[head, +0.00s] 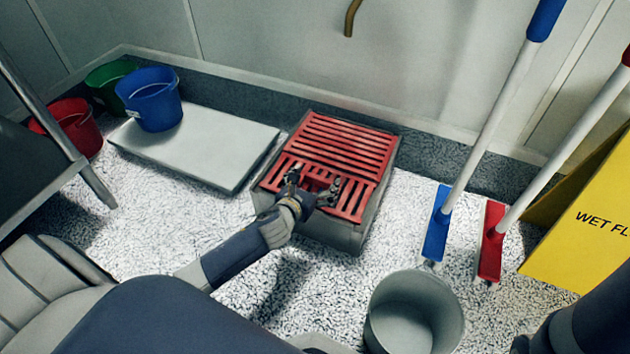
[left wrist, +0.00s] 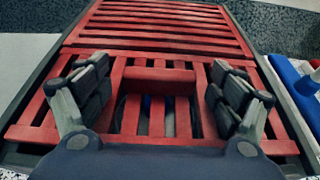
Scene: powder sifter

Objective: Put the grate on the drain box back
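The grey drain box (head: 335,233) stands on the speckled floor with red slatted grating over its top. Its far section (head: 340,142) has long slats running across. The near red grate (head: 353,200) has slats running front to back and a raised red handle block (left wrist: 158,76). It lies over the near part of the box; whether it is fully seated I cannot tell. My left gripper (head: 313,184) is over this grate. In the left wrist view its fingers (left wrist: 158,97) are wide apart, on either side of the handle, and hold nothing. Only a dark edge near my right wrist shows, bottom right.
A grey bucket (head: 413,317) stands near the front. Blue (head: 436,225) and red (head: 492,242) brush heads with long poles and a yellow wet floor sign (head: 590,225) stand right. A pale platform (head: 205,150), a blue bucket (head: 150,98) and other buckets are left.

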